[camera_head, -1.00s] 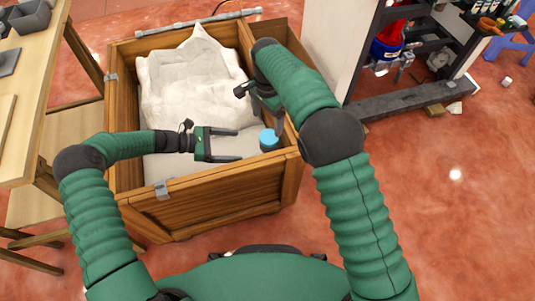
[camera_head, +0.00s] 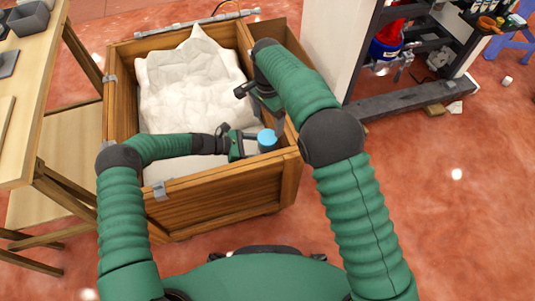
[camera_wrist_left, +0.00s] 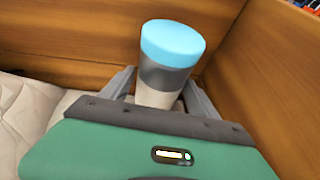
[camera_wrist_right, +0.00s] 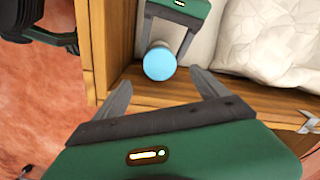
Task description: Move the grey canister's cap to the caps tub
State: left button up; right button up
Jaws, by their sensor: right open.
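The canister (camera_wrist_left: 160,80) stands upright in a front corner of the wooden crate, with a grey band and a paler lower body. Its light blue cap (camera_head: 267,138) is on top; it also shows in the right wrist view (camera_wrist_right: 159,63). I cannot pick out a caps tub for certain.
The wooden crate (camera_head: 225,196) surrounds the canister closely on two sides. A crumpled pale sheet (camera_head: 195,90) fills much of it. A wooden table (camera_head: 30,100) with dark grey bins (camera_head: 30,17) stands at the left.

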aim_at(266, 138)
pick_arm(q)
grip_shut()
pick_arm(e)
jog(key=shift+c, duration=0.7)
jog(key=shift+s+r, duration=0.15)
jog(key=shift+s, duration=0.15)
jog(key=shift+c, duration=0.4)
jog(key=s+a+r+n+t+h, duration=0.2)
jog(key=s+a+r+n+t, duration=0.1)
jog(key=s+n+t, duration=0.15)
jog(key=shift+g, duration=0.25)
jog(key=x, duration=1.1)
jog(key=shift+d+f, duration=0.15)
jog(key=shift+f, duration=0.25)
jog(key=shift+c, duration=0.4)
jog(key=shift+r, duration=0.1)
jog(key=c, duration=1.3)
